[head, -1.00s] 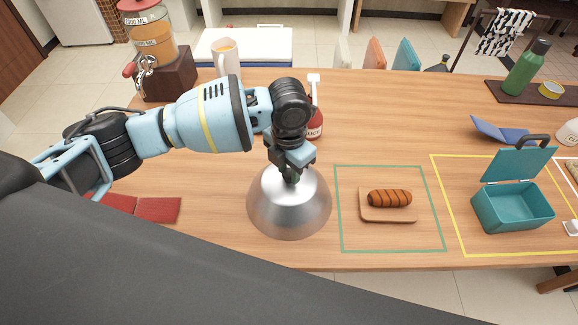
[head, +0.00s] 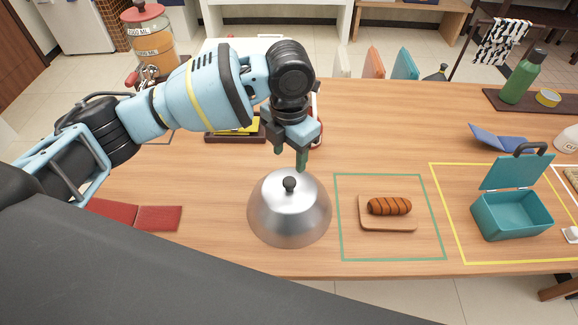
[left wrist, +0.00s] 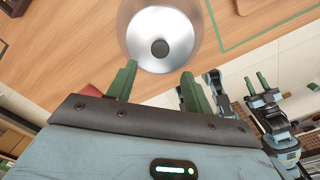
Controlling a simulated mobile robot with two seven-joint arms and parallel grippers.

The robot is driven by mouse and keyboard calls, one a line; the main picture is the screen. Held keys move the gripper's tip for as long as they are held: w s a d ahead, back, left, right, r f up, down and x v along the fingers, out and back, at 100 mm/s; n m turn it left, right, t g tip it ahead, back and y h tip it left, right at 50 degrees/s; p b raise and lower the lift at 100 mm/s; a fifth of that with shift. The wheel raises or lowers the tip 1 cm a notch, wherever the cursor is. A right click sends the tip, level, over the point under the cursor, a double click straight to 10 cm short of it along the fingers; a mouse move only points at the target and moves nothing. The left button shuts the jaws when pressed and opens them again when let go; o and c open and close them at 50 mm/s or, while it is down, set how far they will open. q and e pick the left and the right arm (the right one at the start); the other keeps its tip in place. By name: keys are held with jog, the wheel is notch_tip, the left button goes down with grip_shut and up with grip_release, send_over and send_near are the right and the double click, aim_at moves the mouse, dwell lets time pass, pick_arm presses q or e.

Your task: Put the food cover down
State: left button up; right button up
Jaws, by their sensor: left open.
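The food cover (head: 290,218) is a shiny metal dome with a dark knob (head: 289,184) on top. It rests upright on the wooden table, just left of the green outlined square. It also shows from above in the left wrist view (left wrist: 160,28). My left gripper (head: 290,159) is open and empty, above and slightly behind the knob, apart from it. Its two green fingers show in the left wrist view (left wrist: 158,82). My right gripper (left wrist: 255,80) appears at the right of the left wrist view, its two fingers apart and empty.
A teal lunch box (head: 513,214) stands open in the yellow outline. A red folded mat (head: 158,218) lies left of the cover. A drink dispenser (head: 152,45) stands at the back left.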

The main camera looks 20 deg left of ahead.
pick_arm(q)
jog(key=shift+r, duration=1.8)
